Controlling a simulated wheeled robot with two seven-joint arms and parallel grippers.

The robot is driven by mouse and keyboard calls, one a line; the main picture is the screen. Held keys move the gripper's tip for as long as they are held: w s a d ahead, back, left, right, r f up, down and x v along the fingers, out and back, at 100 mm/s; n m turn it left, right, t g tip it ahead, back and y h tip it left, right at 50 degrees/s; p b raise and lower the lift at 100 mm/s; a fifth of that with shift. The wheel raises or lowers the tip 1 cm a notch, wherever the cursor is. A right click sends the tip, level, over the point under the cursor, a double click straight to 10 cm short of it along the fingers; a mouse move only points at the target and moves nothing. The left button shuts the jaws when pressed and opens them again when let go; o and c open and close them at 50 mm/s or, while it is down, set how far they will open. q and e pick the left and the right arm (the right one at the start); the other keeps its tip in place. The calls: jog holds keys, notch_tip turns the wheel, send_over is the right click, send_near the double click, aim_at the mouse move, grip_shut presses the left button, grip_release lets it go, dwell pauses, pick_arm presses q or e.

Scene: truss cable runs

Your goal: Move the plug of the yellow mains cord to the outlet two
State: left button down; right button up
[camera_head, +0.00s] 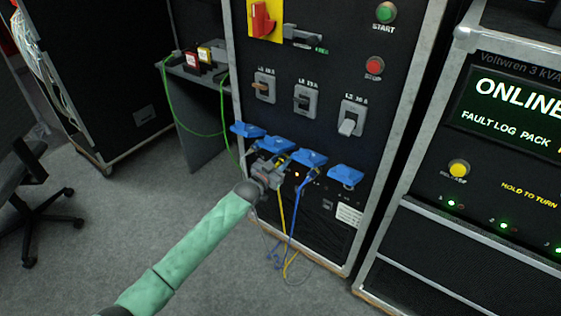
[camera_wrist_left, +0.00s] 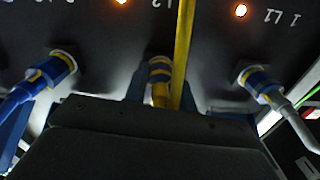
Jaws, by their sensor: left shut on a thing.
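The yellow cord's plug (camera_wrist_left: 159,70), with blue and yellow bands, is in the middle of the wrist view. Its front end is at the middle outlet, by a label that seems to read L2. I cannot tell if it is fully seated. The yellow mains cord (camera_head: 281,212) hangs below my left gripper (camera_head: 268,174) and crosses close in front of the plug in the wrist view (camera_wrist_left: 184,45). My left gripper is shut on this plug, at the second blue lid (camera_head: 276,144) from the left; its fingertips are mostly hidden. My right gripper is not in view.
A grey-corded plug (camera_wrist_left: 258,83) sits at the outlet marked 1 L1, and a blue plug (camera_wrist_left: 55,70) at the outlet on the other side. The blue cord (camera_head: 293,225) hangs close beside the yellow one. The fourth blue lid (camera_head: 345,174) has no cord visible.

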pick_arm(q)
jog(key=c, duration=1.1)
grip_release()
jog(key=shift+o, duration=0.2)
jog(key=shift+s+a, duration=0.1)
jog(key=shift+s+a+p, duration=0.2)
jog(key=shift+s+p, duration=0.1)
jog(key=shift+p, duration=0.1)
jog(key=shift+p+v, duration=0.95)
jog(key=shift+v, duration=1)
